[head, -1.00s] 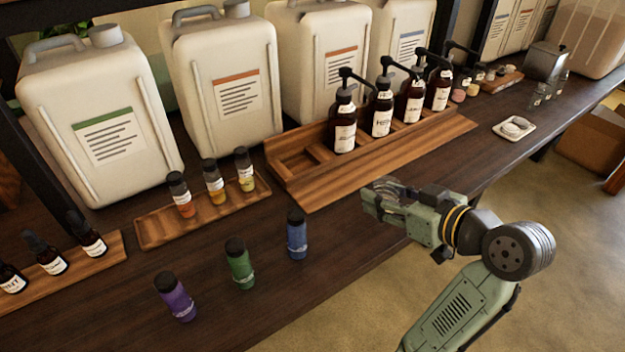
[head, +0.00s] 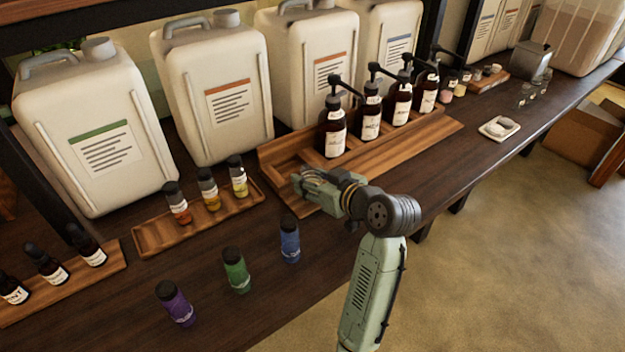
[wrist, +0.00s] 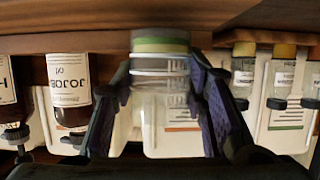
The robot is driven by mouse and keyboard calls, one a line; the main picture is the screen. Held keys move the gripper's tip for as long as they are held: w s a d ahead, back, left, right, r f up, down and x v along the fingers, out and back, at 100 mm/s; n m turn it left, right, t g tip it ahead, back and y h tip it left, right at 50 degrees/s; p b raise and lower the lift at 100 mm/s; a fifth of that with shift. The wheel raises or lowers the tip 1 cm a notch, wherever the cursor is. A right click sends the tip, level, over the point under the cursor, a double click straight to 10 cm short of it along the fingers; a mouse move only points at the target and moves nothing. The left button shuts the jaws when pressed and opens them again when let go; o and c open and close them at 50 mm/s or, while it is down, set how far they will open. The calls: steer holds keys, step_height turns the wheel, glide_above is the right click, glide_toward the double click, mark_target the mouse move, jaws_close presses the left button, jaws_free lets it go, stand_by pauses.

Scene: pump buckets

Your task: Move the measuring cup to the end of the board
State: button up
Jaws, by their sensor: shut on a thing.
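The measuring cup (wrist: 160,100) is a clear cup with marking lines and a green-yellow band at one end. In the wrist view it sits between the two dark fingers of my gripper (wrist: 161,80), which are shut on it. That view shows the scene upside down. In the head view my gripper (head: 305,185) is over the left front part of the wooden board (head: 392,160); the cup is hidden there by the gripper. Several brown pump bottles (head: 335,140) stand on the board, with an empty slotted stretch at its left end.
A small tray (head: 150,237) with three little bottles (head: 208,200) lies left of the board. Blue (head: 290,243), green (head: 236,271) and purple (head: 174,305) bottles stand in front. Large white jugs (head: 215,100) line the back. A soap dish (head: 499,128) sits to the right.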

steer(key=shift+f, duration=0.45)
steer(key=shift+f, duration=0.1)
steer(key=shift+f, duration=0.15)
steer(key=o, duration=1.3)
steer(key=shift+r, duration=0.35)
steer(key=b+v, duration=0.1)
steer(key=v, duration=1.1)
steer(key=shift+f, duration=0.2)
